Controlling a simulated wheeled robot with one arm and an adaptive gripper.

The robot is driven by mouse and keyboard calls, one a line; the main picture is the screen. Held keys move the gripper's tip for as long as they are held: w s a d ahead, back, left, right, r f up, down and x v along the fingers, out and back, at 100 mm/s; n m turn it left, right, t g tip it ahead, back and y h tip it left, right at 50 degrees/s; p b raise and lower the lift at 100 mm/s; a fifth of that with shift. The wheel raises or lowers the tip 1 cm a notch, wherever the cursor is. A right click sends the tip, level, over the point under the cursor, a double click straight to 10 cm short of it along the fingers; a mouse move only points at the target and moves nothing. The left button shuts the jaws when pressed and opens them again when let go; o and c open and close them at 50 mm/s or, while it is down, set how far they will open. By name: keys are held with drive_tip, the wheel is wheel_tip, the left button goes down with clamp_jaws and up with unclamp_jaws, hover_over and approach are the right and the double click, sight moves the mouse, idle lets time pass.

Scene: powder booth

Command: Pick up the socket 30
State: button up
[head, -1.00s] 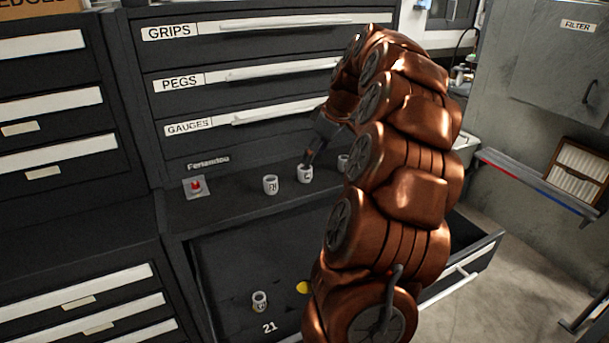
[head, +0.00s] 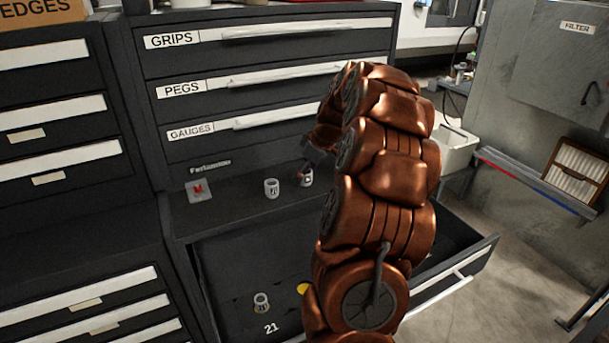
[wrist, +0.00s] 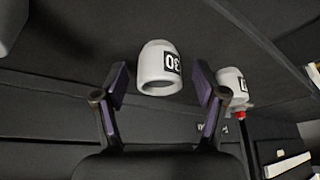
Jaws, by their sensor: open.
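The socket 30 (wrist: 153,66) is a light grey cup shape with a black "30" label, which reads upside down in the wrist view. It sits between the two fingers of my gripper (wrist: 160,80), with a visible gap on each side. My gripper is open and holds nothing. My arm hides the ledge to the right.
A second socket (head: 271,188) stands to the left on the ledge; it also shows in the wrist view (wrist: 232,86). A red button (head: 198,188) lies farther left. The open drawer (head: 225,262) below holds another socket (head: 261,302) near the mark "21". Drawer fronts rise behind the ledge.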

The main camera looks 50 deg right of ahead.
drive_tip(key=shift+c, duration=0.4)
clamp_jaws()
drive_tip(key=shift+r, duration=0.1)
